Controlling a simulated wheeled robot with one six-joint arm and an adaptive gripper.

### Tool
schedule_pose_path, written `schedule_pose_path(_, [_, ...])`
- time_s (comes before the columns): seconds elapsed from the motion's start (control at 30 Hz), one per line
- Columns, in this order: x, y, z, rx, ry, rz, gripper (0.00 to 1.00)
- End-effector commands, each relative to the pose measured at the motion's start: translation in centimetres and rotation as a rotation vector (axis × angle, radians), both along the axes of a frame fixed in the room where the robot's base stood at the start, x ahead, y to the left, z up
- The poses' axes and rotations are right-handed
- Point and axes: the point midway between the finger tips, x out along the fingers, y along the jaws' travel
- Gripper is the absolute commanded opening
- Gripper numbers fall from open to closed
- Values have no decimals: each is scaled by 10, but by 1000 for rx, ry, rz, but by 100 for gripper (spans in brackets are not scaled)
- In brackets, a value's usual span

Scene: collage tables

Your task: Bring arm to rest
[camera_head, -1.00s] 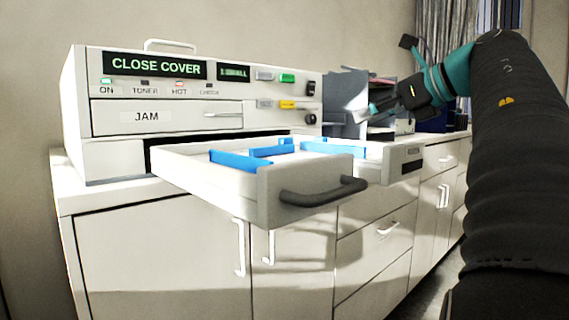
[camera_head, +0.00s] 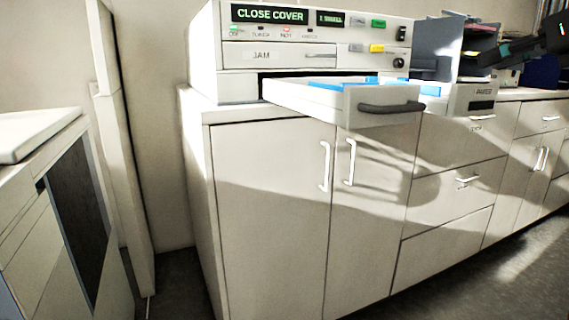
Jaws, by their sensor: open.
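My gripper (camera_head: 488,58) shows at the upper right edge, dark with a bit of teal, in front of the shelf trays. It is open, and I see nothing held in it. Most of my arm is outside the picture. The copier-like machine (camera_head: 235,54) stands on the white cabinet at the top, its display reading "CLOSE COVER". Its drawer (camera_head: 310,99) with a dark handle (camera_head: 392,107) is pulled out, and blue dividers (camera_head: 345,80) show inside. My gripper is to the right of the drawer and apart from it.
White cabinets (camera_head: 270,200) with metal handles run along the back to the right. A grey tray stack (camera_head: 432,45) stands beside the machine. Another white unit (camera_head: 30,190) is close on the left. Dark floor (camera_head: 480,270) is open at the lower right.

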Motion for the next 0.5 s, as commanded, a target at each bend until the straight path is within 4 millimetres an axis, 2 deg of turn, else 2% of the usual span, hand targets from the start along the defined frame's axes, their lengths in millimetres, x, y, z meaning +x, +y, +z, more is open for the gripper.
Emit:
schedule_pose_path(0.27, [17,-11,22,105,-70,-118,44])
schedule_pose_path(0.5, [36,-36,46,289,-192,-244,44])
